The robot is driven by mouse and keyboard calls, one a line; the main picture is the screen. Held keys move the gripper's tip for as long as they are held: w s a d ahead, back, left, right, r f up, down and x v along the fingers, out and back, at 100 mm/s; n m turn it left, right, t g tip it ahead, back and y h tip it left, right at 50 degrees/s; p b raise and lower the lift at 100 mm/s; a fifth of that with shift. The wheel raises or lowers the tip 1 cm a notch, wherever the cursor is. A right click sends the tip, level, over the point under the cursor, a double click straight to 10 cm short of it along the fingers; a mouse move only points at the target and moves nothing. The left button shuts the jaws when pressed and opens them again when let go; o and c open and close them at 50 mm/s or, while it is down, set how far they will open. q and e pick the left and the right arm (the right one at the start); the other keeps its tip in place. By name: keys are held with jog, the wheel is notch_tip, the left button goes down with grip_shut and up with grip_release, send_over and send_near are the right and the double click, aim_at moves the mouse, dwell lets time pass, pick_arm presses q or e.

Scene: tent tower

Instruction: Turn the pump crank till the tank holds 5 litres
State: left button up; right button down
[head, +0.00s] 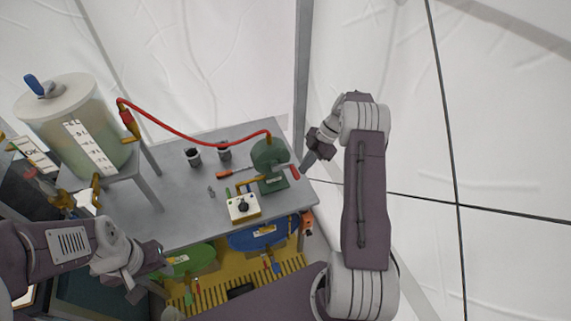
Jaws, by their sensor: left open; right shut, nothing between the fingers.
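The green pump (268,153) stands at the right end of the grey table. A red grip (295,172), apparently the crank's handle, sticks out at its right side. My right gripper (305,166) is shut and empty, with its fingertips close beside the red grip; I cannot tell whether they touch. The pale translucent tank (95,115) stands on a raised stand at the left, with a white scale strip (90,147) on its front. The scale's figures and the liquid level are too small to read. My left gripper (140,284) is open and empty at the lower left, below the table's front edge.
A red hose (190,139) runs from the tank's side to the pump. A white box with a black knob (243,207), a screwdriver (236,173) and two dark-topped jars (193,157) are on the table (160,225). Green and blue lids (255,240) lie lower in front.

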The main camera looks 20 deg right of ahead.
jog(key=shift+f+b, duration=1.35)
dwell(0.6)
